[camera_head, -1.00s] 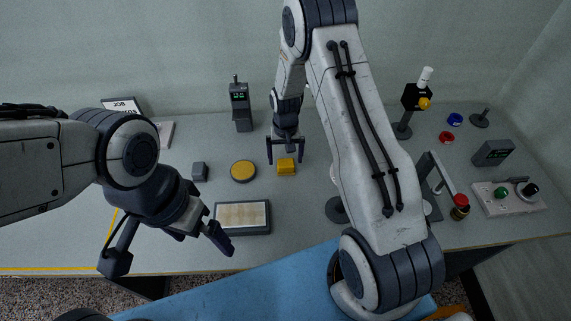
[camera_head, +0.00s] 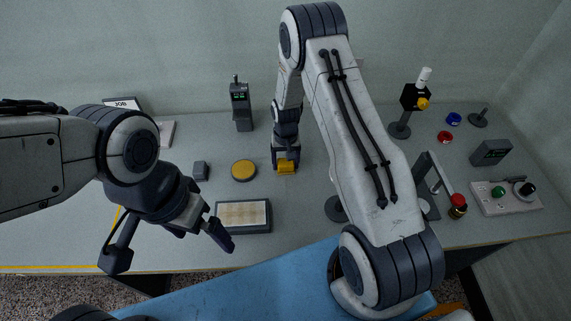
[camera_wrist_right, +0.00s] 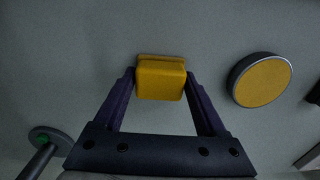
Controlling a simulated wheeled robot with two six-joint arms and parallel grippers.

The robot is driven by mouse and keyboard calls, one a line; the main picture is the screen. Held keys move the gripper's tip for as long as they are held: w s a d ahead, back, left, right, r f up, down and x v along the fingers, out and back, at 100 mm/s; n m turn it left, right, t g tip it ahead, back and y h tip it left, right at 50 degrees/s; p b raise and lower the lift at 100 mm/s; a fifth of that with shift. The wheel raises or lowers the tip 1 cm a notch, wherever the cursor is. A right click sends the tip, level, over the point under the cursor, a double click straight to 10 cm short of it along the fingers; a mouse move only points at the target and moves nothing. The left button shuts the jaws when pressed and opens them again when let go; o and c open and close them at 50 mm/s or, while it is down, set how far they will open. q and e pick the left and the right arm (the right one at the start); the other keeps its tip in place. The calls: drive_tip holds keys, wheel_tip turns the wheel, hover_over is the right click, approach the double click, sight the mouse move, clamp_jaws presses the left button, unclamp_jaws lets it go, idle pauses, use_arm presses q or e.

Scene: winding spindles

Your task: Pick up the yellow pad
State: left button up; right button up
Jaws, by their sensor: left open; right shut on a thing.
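The yellow pad (camera_head: 286,169) is a small yellow block on the grey table, near the middle of the head view. It also shows in the right wrist view (camera_wrist_right: 161,80), between the fingertips. My right gripper (camera_head: 285,162) reaches down onto it from behind and is shut on it, with a finger at each side; its fingers also show in the right wrist view (camera_wrist_right: 160,88). I cannot tell whether the pad is clear of the table. My left gripper (camera_head: 210,230) is open and empty at the front left, beside the framed tray.
A round yellow disc (camera_head: 244,170) and a small grey block (camera_head: 201,170) lie left of the pad. A framed tray (camera_head: 243,231) lies in front. A radio-like device (camera_head: 241,107) stands behind. A stand (camera_head: 426,195) and a switch panel (camera_head: 505,200) are at right.

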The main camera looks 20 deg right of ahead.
drive_tip(key=shift+r, duration=0.15)
drive_tip(key=shift+r, duration=0.25)
drive_tip(key=r+b, duration=0.2)
drive_tip(key=r, duration=0.1)
drive_tip(key=shift+s+d+r, duration=0.15)
drive_tip(key=shift+d+r, duration=0.15)
drive_tip(key=shift+d, duration=0.1)
drive_tip(key=s+d+r+b, duration=0.2)
drive_tip(key=s+d+r, duration=0.3)
drive_tip(key=d, duration=0.4)
drive_tip(key=shift+s+d+r, duration=0.15)
drive_tip(key=shift+s+r, duration=0.15)
drive_tip(key=shift+r, duration=0.5)
drive_tip(key=o, duration=0.6)
drive_tip(key=c, duration=0.4)
drive_tip(key=shift+c, duration=0.2)
